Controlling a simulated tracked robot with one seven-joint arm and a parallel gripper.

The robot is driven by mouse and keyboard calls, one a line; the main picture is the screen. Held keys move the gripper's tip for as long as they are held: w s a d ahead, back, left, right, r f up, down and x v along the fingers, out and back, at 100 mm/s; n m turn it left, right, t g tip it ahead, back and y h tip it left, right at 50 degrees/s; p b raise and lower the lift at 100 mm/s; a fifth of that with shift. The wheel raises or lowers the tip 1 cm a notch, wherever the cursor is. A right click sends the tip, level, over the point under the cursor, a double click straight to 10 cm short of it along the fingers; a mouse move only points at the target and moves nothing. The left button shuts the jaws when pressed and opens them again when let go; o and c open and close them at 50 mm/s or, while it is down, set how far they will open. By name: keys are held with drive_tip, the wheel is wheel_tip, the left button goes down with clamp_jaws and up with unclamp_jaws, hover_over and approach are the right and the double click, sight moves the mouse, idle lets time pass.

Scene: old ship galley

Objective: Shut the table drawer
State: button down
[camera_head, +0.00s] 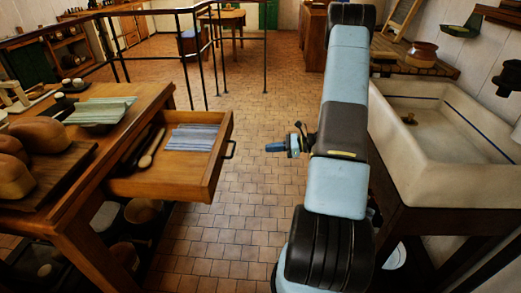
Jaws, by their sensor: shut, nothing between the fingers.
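The table drawer (196,184) stands pulled out to the right from the wooden table (146,101) on the left. It holds a folded striped cloth (191,137) and a wooden spoon (152,148). A dark handle (230,150) is on the drawer's right-hand front. My gripper (271,147) is shut and empty, to the right of the handle with a gap between them. It points left toward the drawer front. My arm hides part of the floor and the sink's left edge.
Bread loaves (40,134) on a board and a striped cloth (100,111) lie on the table. A white sink (450,170) stands close on the right. Dark metal railings (187,65) stand behind the drawer. Tiled floor (225,225) is clear between table and arm.

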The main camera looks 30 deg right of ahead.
drive_tip(key=x, duration=1.2)
drive_tip(key=shift+w+a, duration=0.2)
drive_tip(key=shift+a, duration=0.15)
drive_tip(key=shift+a, duration=0.1)
